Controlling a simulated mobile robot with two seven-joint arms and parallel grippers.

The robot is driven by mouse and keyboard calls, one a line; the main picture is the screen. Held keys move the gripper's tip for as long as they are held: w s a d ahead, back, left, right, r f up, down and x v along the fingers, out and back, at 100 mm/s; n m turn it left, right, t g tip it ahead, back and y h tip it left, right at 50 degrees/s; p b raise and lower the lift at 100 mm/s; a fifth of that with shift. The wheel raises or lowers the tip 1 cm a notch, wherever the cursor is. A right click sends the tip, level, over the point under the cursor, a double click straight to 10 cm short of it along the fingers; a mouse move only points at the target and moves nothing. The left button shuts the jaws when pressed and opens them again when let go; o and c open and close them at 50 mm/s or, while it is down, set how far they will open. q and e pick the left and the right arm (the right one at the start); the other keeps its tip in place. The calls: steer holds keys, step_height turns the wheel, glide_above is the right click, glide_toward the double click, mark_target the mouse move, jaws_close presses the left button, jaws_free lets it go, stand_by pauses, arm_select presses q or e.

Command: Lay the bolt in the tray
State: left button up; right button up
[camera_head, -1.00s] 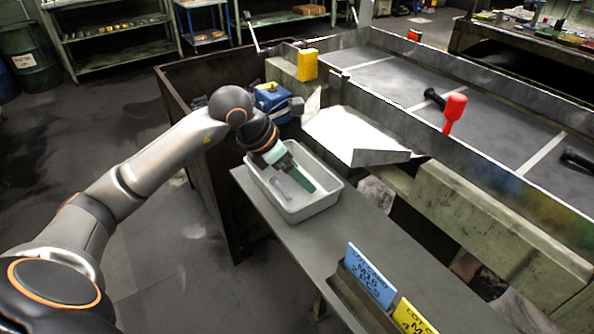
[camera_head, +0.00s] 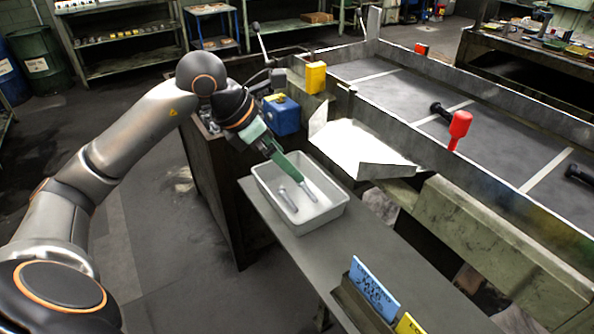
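The tray (camera_head: 331,212) is a light grey rectangular bin on the narrow bench in the middle of the view. A grey bolt (camera_head: 288,199) lies inside it, left of centre. A second slim grey, bolt-like piece (camera_head: 309,191) shows at the tip of my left gripper's green fingers. My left gripper (camera_head: 298,174) reaches down over the tray's far side. I cannot tell whether its fingers are closed on that piece or apart, as they overlap in this view. My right gripper is not in view.
A bent white metal chute (camera_head: 358,143) stands just beyond the tray. A blue box (camera_head: 281,115) and a yellow box (camera_head: 316,77) are behind. Blue (camera_head: 374,287) and yellow cards stand at the bench's near end.

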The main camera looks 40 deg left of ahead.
arm_select(q)
steer(key=shift+v, duration=1.85)
